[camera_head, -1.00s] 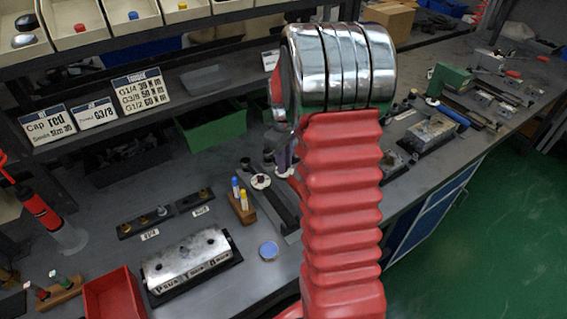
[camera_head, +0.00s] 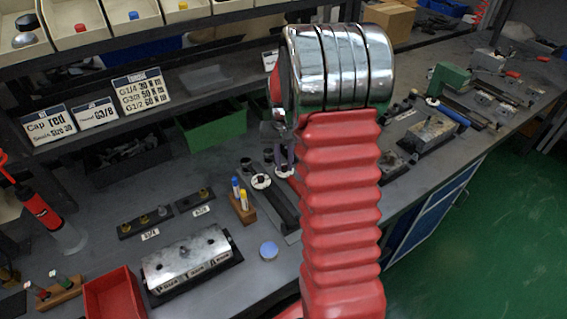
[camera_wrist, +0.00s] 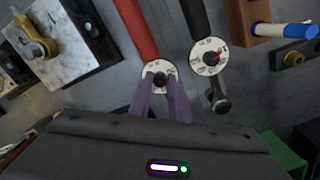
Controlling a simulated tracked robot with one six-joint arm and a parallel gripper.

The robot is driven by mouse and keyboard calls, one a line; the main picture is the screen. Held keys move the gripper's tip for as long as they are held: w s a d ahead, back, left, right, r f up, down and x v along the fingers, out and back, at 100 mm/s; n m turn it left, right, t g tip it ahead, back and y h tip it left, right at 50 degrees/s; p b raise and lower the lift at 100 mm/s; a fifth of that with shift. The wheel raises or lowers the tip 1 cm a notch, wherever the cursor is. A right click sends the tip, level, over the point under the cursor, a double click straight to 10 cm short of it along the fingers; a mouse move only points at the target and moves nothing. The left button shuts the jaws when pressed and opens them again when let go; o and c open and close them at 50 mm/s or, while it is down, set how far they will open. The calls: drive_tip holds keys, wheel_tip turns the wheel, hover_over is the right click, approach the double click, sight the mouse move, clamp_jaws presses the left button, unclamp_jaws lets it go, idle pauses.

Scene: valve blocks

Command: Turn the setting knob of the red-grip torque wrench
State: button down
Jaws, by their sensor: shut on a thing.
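The red-grip torque wrench (camera_wrist: 138,30) lies on the bench in the wrist view, its grip running up and out of frame. At its near end is a white dial (camera_wrist: 155,69) with a dark setting knob in the middle. The purple fingers of my gripper (camera_wrist: 160,83) are shut on this knob, and the tips partly hide it. In the head view my gripper (camera_head: 284,160) is down at the dial, left of my red arm, which hides most of the wrench. A second, black-grip wrench with its own white dial (camera_wrist: 208,57) lies to the right in the wrist view.
A wooden stand (camera_head: 243,208) with blue and yellow markers is close by. A metal valve block (camera_head: 188,265), a red bin (camera_head: 112,296) and a blue disc (camera_head: 269,250) are on the bench. A green bin (camera_head: 212,127) stands behind, under the shelf.

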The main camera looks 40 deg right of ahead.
sight(283, 166)
drive_tip(key=m, duration=0.5)
drive_tip(key=shift+m, duration=0.4)
drive_tip(key=shift+w, duration=0.1)
drive_tip(key=c, duration=1.6)
unclamp_jaws()
drive_tip(key=shift+c, duration=0.2)
wheel_tip(283, 166, up, 8)
drive_tip(key=shift+f, duration=0.1)
drive_tip(key=shift+w, duration=0.15)
